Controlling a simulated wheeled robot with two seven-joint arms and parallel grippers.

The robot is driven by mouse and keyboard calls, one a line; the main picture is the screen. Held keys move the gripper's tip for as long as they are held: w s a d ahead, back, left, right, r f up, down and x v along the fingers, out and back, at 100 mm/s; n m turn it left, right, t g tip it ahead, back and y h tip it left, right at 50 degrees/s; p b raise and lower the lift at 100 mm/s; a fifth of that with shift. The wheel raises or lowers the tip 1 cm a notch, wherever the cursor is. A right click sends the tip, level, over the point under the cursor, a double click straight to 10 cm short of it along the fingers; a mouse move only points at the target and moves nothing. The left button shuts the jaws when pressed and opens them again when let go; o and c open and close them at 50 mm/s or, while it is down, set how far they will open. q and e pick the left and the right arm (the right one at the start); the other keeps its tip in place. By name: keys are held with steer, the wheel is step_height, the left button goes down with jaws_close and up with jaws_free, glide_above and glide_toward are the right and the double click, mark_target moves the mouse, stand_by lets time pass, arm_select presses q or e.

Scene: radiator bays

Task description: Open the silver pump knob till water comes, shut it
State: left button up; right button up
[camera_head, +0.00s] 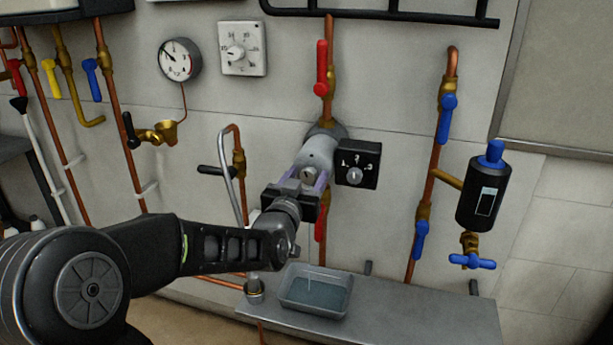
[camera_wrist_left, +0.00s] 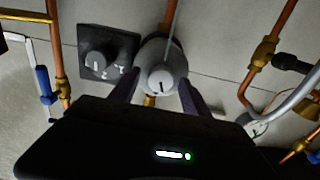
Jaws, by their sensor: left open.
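The silver pump (camera_head: 316,153) sits on the copper pipe on the wall. Its round silver knob (camera_wrist_left: 161,80), with a dark mark on its face, shows in the left wrist view and points toward my gripper. My left gripper (camera_head: 304,184) is in front of the pump, open, with one finger on each side of the knob; I cannot tell whether they touch it. A grey tray (camera_head: 288,304) stands on the ledge below, with a bluish surface inside. A faint light line shows over it; I cannot tell whether it is running water. My right gripper is not in view.
A black switch box (camera_head: 368,152) with a dial marked by numbers sits just right of the pump. A red lever (camera_head: 321,66) is above it. A bent grey pipe (camera_head: 231,180) is on its left. Blue valves (camera_head: 447,118) and a black cylinder (camera_head: 468,205) are farther right.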

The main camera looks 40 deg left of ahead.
arm_select(q)
jaws_close()
stand_by(0.7)
